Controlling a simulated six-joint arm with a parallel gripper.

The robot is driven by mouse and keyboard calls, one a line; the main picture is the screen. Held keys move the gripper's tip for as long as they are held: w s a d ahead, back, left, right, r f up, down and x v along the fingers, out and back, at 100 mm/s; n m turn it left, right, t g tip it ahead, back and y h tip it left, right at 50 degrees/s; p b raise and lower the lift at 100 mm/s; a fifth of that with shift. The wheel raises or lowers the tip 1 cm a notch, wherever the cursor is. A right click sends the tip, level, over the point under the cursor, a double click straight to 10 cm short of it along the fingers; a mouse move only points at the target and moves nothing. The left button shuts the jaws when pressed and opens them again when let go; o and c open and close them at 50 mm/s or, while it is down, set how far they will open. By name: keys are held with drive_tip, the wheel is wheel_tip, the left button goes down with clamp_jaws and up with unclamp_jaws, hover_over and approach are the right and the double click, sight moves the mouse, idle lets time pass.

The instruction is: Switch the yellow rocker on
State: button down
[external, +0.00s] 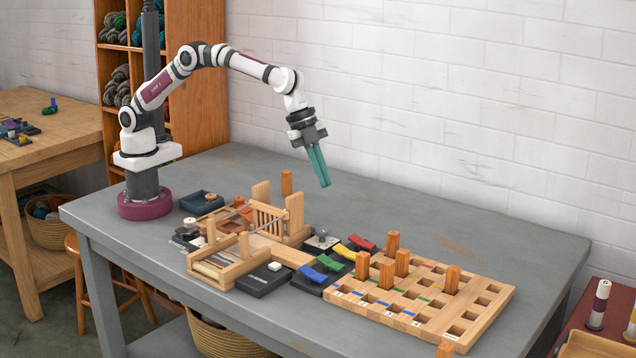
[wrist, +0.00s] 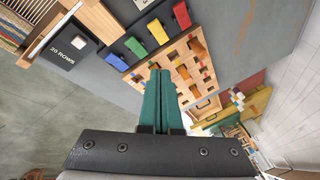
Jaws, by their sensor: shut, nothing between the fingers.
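The yellow rocker (external: 345,252) sits in a row between the green rocker (external: 330,263) and the red rocker (external: 361,242); a blue rocker (external: 313,274) is at the row's near end. The yellow rocker also shows in the wrist view (wrist: 158,32), up and left of the fingertips. Which way it is tipped I cannot tell. My gripper (external: 324,184) is shut and empty, its teal fingers pointing down, in the air well above the table and apart from the rockers. In the wrist view the shut fingers (wrist: 160,74) lie over the peg board.
A wooden peg board (external: 470,335) with several upright orange pegs stands right of the rockers. A wooden loom (external: 232,268) and a dark box with a white button (external: 265,279) are to the left. The grey table (external: 440,222) is clear behind the board.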

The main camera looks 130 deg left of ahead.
drive_tip(key=t, duration=0.1)
hover_over(345, 250)
drive_tip(key=w, duration=0.1)
drive_tip(key=f, duration=0.6)
drive_tip(key=shift+w+d, duration=0.1)
drive_tip(key=shift+w, duration=0.1)
drive_tip(key=shift+s+f, duration=0.45)
drive_tip(key=shift+f, duration=0.95)
drive_tip(key=shift+s+f, duration=0.45)
drive_tip(key=shift+f, duration=0.9)
drive_tip(key=shift+s+f, duration=0.45)
drive_tip(key=shift+f, duration=0.95)
drive_tip(key=shift+s+f, duration=0.15)
drive_tip(key=shift+f, duration=0.25)
drive_tip(key=shift+s+f, duration=0.15)
drive_tip(key=shift+f, duration=0.3)
drive_tip(key=shift+r, duration=0.1)
drive_tip(key=shift+w+r, duration=0.3)
drive_tip(key=shift+r, duration=0.5)
